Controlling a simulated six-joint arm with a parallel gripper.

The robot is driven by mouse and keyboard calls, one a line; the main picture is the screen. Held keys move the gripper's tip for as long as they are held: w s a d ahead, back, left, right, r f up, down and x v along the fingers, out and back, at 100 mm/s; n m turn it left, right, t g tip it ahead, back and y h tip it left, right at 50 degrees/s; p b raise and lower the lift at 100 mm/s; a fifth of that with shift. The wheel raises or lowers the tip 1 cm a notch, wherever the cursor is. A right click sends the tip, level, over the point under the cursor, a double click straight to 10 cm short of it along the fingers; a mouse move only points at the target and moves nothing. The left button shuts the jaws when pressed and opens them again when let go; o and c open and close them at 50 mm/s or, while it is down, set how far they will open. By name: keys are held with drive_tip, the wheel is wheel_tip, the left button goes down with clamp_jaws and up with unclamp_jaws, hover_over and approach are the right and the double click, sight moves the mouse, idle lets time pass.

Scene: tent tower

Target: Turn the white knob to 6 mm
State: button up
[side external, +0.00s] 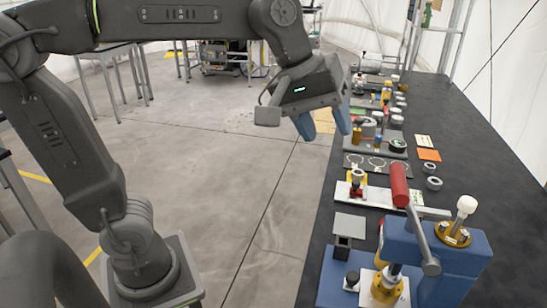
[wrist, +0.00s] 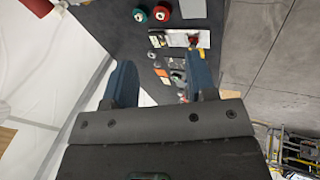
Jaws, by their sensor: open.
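The white knob (side external: 466,204) stands on a stem above a round gold plate (side external: 453,234) on top of a blue press (side external: 440,265), at the right front in the side view. The scale markings are too small to read. My gripper (side external: 323,128) is open and empty, its two blue fingers pointing down. It hangs in the air well behind and to the left of the knob, near the bench's left edge. In the wrist view the open fingers (wrist: 160,75) frame part of the bench; I cannot make out the white knob there.
A red-handled lever (side external: 400,185) rises from the press, left of the knob. The dark bench (side external: 470,130) carries several fixtures, rings and small parts along its left side. Its right side is mostly clear. Open concrete floor (side external: 250,190) lies left of the bench.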

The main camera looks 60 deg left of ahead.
drive_tip(key=s+a+f+m+y, duration=0.1)
drive_tip(key=s+a+f+m, duration=0.3)
drive_tip(key=s+f+m, duration=0.2)
drive_tip(key=shift+s+a+f+m+t, duration=0.25)
drive_tip(key=shift+f+m+t, duration=0.2)
drive_tip(key=shift+m, duration=0.55)
drive_tip(key=shift+d, duration=0.1)
drive_tip(key=n+g+h, duration=0.2)
drive_tip(key=n+h, duration=1)
drive_tip(key=n, duration=0.9)
approach(462, 197)
drive_tip(key=x, duration=0.9)
drive_tip(key=c, duration=0.9)
